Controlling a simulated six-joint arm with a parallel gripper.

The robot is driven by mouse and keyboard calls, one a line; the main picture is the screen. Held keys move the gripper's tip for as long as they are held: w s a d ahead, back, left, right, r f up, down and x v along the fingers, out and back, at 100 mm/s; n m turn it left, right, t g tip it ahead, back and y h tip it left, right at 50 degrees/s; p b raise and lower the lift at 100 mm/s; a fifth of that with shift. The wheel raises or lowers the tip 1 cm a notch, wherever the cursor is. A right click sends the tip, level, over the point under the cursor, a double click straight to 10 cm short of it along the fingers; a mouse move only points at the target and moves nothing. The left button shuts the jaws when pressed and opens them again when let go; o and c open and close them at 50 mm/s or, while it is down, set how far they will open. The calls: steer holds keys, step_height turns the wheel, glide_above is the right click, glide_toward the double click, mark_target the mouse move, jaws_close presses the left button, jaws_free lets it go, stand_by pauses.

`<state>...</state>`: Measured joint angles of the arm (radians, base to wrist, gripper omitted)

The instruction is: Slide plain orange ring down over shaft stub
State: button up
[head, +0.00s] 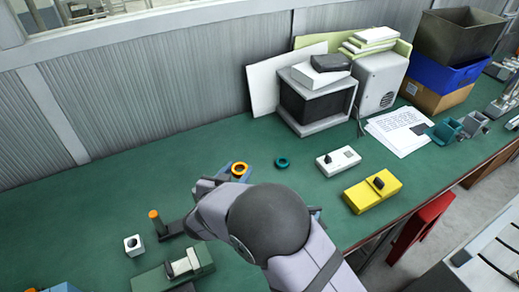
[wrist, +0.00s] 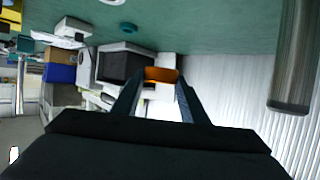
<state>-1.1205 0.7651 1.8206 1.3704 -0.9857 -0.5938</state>
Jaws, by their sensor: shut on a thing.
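The plain orange ring (head: 239,170) is between the fingertips of my gripper (head: 237,175), above the green bench, its hole showing from above. In the wrist view the orange ring (wrist: 161,74) shows edge-on between the two dark fingers of my gripper (wrist: 160,82), which is shut on it. An upright post with an orange top (head: 155,222) stands left of my gripper and looks like the shaft stub. The ring is apart from it. A grey cylinder (wrist: 290,55) at the right of the wrist view may be this post; I cannot tell.
A teal ring (head: 282,162) lies just right of my gripper. A white box (head: 338,161) and a yellow box (head: 372,191) lie farther right. A white cube (head: 134,245) and a green block (head: 172,272) sit at front left. The bench (head: 110,190) is clear behind the post.

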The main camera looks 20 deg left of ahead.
steer(key=s+d+f+n+y+p, duration=0.25)
steer(key=s+p, duration=0.45)
steer(key=s, duration=0.4)
steer(key=d+m+h, duration=0.1)
steer(key=d, duration=0.2)
steer(key=d+m+h, duration=0.1)
steer(key=d, duration=0.3)
steer(key=s+d+f+m+h, duration=0.1)
steer(key=d, duration=0.2)
steer(key=shift+s+d+f+m+h, duration=0.1)
steer(key=shift+d+m+h, duration=0.15)
steer(key=shift+h, duration=0.1)
steer(key=shift+d+r+m+h, duration=0.25)
steer(key=shift+r+m+h, duration=0.05)
steer(key=shift+m, duration=0.1)
steer(key=shift+w+r+m+h, duration=0.25)
steer(key=shift+m+h, duration=0.15)
steer(key=shift+h, duration=0.2)
steer(key=shift+f, duration=0.1)
steer(key=shift+f+b, duration=2.8)
steer(key=shift+b, duration=0.05)
steer(key=shift+f, duration=0.55)
